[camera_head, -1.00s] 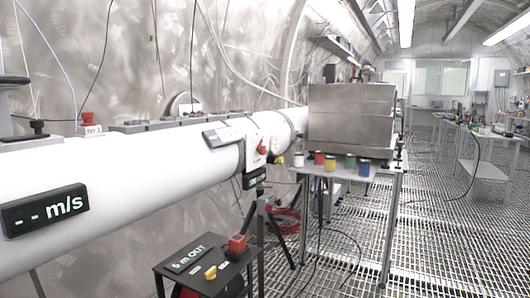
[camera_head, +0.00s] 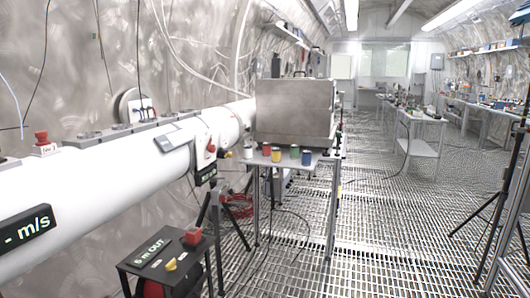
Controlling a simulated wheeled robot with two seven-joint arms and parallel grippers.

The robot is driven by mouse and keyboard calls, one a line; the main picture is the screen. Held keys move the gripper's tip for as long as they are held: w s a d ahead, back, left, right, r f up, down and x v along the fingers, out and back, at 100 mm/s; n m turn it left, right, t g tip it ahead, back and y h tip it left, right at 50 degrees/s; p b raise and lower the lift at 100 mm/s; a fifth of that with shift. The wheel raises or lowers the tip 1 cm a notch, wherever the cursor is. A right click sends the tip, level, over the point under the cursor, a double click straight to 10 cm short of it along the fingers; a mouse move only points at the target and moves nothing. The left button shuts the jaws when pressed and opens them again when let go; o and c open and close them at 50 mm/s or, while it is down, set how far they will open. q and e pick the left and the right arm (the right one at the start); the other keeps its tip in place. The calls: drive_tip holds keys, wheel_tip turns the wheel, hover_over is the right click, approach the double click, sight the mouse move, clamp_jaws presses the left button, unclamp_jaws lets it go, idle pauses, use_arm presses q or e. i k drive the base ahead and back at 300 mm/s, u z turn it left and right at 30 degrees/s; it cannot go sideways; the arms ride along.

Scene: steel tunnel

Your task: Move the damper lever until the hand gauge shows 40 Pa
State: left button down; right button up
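A long white duct (camera_head: 90,188) runs from the left edge toward the back. Near its far end is a collar with a small red part (camera_head: 211,148); I cannot tell whether this is the damper lever. A small dark display (camera_head: 206,174) with green marks hangs below the collar, too small to read. A larger black display (camera_head: 26,229) on the near duct shows a dash and "m/s", cut off by the left edge. I cannot make out a hand gauge or a Pa reading. Neither of my grippers is in view.
A steel box (camera_head: 294,112) sits on a table with several coloured cups. A tripod (camera_head: 490,212) stands at right. The grated floor (camera_head: 370,235) between is open.

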sight(211, 148)
drive_tip(key=z, duration=1.35)
drive_tip(key=i, duration=0.3)
drive_tip(key=u, duration=0.7)
drive_tip(key=i, duration=1.9)
drive_tip(key=u, duration=0.9)
